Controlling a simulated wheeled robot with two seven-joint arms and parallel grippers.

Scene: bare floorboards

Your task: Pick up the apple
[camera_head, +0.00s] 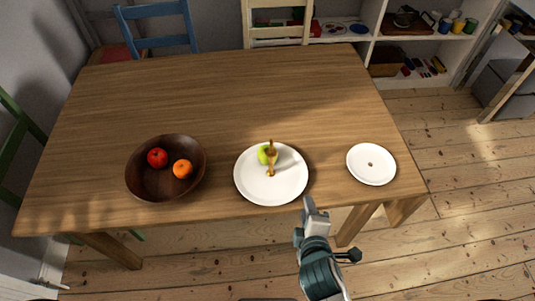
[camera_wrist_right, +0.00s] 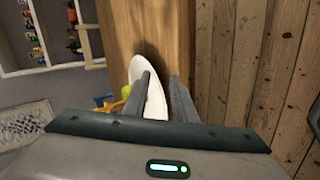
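A green apple (camera_head: 264,154) sits on the large white plate (camera_head: 252,189) near the table's front edge. A yellow-brown item (camera_head: 271,168) lies against it and partly covers it. A red round fruit (camera_head: 157,158), perhaps also an apple, lies in the dark bowl (camera_head: 138,184). My right gripper (camera_head: 309,205) is at the table's front edge, just right of and in front of the large plate. In the right wrist view, its fingers are apart and empty, with the plate's rim (camera_wrist_right: 155,102) beyond them and the green apple (camera_wrist_right: 126,91) left of them. My left gripper is out of view.
An orange (camera_head: 182,169) shares the bowl. A small white plate (camera_head: 371,164) stands at the right of the wooden table (camera_head: 220,90). The table's back half is clear. Chairs (camera_head: 160,30) stand behind and at the left; shelves (camera_head: 425,35) stand at the back right.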

